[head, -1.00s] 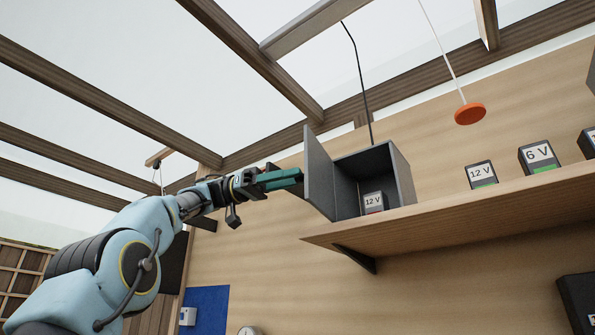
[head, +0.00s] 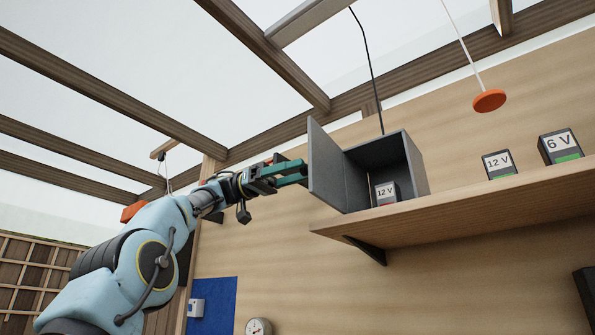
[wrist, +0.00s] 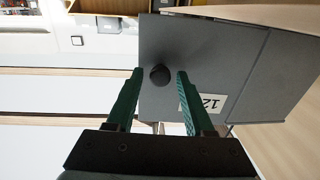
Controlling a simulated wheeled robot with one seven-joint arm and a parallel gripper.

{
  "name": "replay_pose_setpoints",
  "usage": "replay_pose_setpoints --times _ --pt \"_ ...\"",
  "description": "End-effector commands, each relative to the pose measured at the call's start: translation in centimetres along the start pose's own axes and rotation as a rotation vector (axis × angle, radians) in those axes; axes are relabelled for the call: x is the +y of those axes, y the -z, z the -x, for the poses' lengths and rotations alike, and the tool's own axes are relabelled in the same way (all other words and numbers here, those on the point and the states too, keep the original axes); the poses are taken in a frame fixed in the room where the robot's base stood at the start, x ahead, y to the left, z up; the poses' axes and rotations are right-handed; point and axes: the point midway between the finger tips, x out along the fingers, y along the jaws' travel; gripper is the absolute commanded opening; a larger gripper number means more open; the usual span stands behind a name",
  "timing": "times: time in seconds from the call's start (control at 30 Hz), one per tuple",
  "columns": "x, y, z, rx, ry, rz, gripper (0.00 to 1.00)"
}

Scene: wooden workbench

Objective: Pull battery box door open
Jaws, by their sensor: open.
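The grey battery box (head: 415,165) stands on the wooden shelf. Its door (head: 328,170) is swung wide open to the left, and a 12 V battery (head: 386,193) sits inside. My gripper (head: 303,172) is at the outer face of the door, coming from the left. In the wrist view the door (wrist: 215,55) fills the middle, with a round dark knob (wrist: 160,75). My gripper's green fingers (wrist: 160,73) are open, one on each side of the knob with gaps showing.
On the shelf (head: 470,209), right of the box, stand another 12 V battery (head: 499,164) and a 6 V battery (head: 561,147). A dark cable (head: 370,65) runs up behind the box. An orange disc (head: 489,100) hangs on a cord.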

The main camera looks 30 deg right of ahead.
Motion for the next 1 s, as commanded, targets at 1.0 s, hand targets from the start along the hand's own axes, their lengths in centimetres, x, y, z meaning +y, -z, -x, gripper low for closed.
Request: replay_pose_setpoints --times 1.0 --pt "-0.1 0.4 9.2 0.005 0.003 0.004 0.60"
